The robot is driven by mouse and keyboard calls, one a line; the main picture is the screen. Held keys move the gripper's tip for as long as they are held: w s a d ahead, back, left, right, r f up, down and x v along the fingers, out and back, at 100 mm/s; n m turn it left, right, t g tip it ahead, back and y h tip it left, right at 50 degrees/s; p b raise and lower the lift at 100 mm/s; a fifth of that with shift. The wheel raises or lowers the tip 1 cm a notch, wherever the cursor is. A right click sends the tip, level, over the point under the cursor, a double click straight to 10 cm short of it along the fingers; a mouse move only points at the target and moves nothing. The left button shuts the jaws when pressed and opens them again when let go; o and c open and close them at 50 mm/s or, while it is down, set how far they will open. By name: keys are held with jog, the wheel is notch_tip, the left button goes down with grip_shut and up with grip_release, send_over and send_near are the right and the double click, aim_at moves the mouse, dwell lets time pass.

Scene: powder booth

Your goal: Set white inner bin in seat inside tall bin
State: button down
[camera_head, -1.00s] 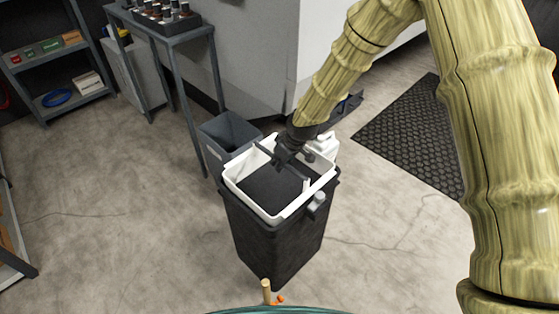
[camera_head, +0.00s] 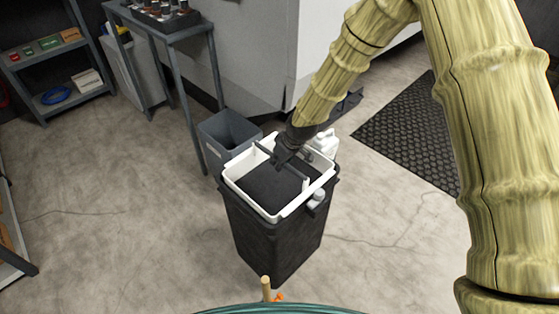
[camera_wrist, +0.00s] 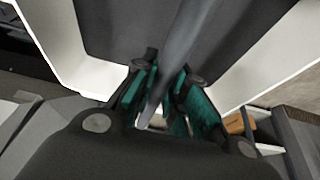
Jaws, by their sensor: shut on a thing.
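The white inner bin (camera_head: 232,184) sits upright within the mouth of the tall dark bin (camera_head: 272,245), its white rim showing around the top. A dark floor or liner shows inside it. My gripper (camera_head: 284,160) is over the inner bin and shut on its grey crossbar handle. In the wrist view the bar (camera_wrist: 182,45) runs between the teal pads of my gripper (camera_wrist: 167,95), and the bin's white wall (camera_wrist: 75,60) shows on the left. Whether the inner bin rests fully on its seat is hidden by the walls.
A grey open bin (camera_head: 229,130) stands just behind on the left, by a metal stand (camera_head: 190,75). A white bottle (camera_head: 326,142) stands behind the tall bin. A black mat (camera_head: 410,140) lies at right. The floor at left is clear.

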jog(key=shift+f, duration=0.75)
dwell(1.1)
jog(key=c, duration=1.4)
grip_release()
jog(key=shift+o, duration=0.2)
jog(key=v, duration=1.2)
